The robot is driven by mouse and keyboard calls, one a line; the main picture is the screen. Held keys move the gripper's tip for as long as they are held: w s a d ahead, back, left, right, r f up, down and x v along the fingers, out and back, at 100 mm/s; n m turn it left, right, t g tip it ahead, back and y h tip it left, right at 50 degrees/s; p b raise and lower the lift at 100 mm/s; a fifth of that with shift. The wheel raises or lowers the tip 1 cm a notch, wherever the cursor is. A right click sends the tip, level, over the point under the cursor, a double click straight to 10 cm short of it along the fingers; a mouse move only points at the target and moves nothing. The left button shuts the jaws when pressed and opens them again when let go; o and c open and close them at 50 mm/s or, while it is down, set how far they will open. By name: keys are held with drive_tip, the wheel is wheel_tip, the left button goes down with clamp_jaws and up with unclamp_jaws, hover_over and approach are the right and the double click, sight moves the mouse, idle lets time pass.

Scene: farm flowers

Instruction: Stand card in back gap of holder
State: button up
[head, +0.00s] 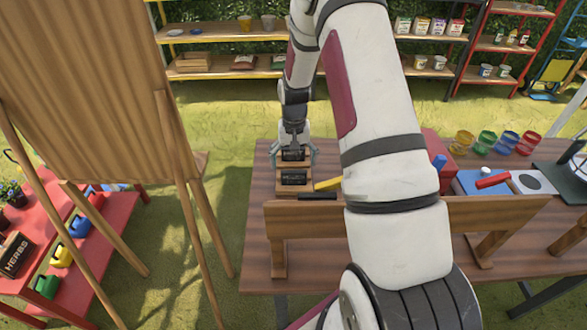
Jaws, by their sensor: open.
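A small wooden holder (293,188) stands near the left end of the brown table. A dark card with pale markings (294,178) shows at its front. A second dark panel (293,156) shows behind and above it, between my gripper's fingers. I cannot tell whether that panel stands in the back gap or which one is the task's card. My gripper (295,161) points down over the holder with its fingers spread to either side. The gaps themselves are too small to make out.
A yellow object (328,184) and a dark flat strip (317,197) lie right of the holder. A wooden bench-like rail (300,216) stands in front. A red box (431,150), colored cups (486,142) and a blue-white item (483,182) are at right. An easel (180,150) stands left.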

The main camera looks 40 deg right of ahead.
wheel_tip(320, 180, up, 8)
wheel_tip(320, 180, up, 13)
drive_tip(key=n+t, duration=0.2)
hover_over(294, 172)
drive_tip(key=s+a, duration=0.3)
drive_tip(key=a, duration=0.4)
drive_tip(key=s+a+r+n+t, duration=0.1)
drive_tip(key=s+a+r, duration=0.3)
drive_tip(key=s, duration=0.3)
drive_tip(key=s+a+r+n+t, duration=0.1)
drive_tip(key=s+a+r, duration=0.3)
drive_tip(key=s, duration=0.4)
drive_tip(key=s+a+r+n+t, duration=0.1)
drive_tip(key=s+a+r+n, duration=0.1)
drive_tip(key=s+a+r, duration=0.2)
drive_tip(key=s, duration=0.3)
drive_tip(key=shift+s+a+r+n+b, duration=0.15)
drive_tip(key=shift+a+n+b, duration=0.25)
